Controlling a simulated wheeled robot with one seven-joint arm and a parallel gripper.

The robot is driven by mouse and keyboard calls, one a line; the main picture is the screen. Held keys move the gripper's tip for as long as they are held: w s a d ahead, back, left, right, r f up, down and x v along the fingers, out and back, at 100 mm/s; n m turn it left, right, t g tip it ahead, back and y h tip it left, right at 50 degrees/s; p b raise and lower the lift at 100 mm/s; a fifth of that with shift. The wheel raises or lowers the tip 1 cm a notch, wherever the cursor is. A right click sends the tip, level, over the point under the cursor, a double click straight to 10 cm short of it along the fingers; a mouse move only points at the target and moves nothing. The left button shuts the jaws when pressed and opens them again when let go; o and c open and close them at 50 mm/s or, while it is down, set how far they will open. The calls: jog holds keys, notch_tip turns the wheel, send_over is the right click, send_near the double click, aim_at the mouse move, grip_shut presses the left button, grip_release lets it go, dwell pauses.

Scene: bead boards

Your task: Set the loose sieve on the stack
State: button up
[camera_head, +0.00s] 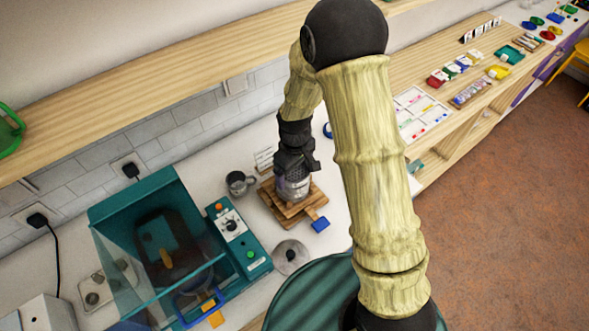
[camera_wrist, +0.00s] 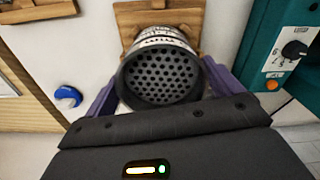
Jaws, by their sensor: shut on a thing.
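My gripper (camera_head: 293,170) is shut on a round metal sieve with a dark, perforated mesh (camera_wrist: 160,76). In the wrist view its purple fingers press on both sides of the sieve, and I look into its open top. Silvery rings (camera_head: 294,188) show under my gripper in the head view, above a wooden stand (camera_head: 272,206). A pale printed band (camera_wrist: 162,36) shows beyond the sieve's rim in the wrist view. The sieve hides most of what is below it, so I cannot tell whether it touches the stack.
A grey metal cup (camera_head: 240,184) stands left of the stand. A round grey lid-like disc with a knob (camera_head: 290,256) lies in front. A teal machine with a clear cover (camera_head: 160,245) fills the left.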

jog(key=o, duration=0.7)
jog(key=shift+f, duration=0.25)
jog(key=shift+w+r, duration=0.15)
jog(key=shift+r, duration=0.25)
notch_tip(320, 180, up, 17)
jog(key=b, duration=0.3)
jog(key=shift+s, duration=0.2)
jog(key=s+d+f+m+t, duration=0.1)
jog(key=s+d+f+m, duration=0.2)
jog(key=s+d, duration=0.3)
jog(key=s+d+f+m+t, duration=0.1)
jog(key=s+d+f+m, duration=0.1)
jog(key=s+d+m, duration=0.3)
jog(key=shift+s+d+f+m+t, duration=0.3)
jog(key=shift+s+d+f+m, duration=0.1)
jog(key=shift+d, duration=0.5)
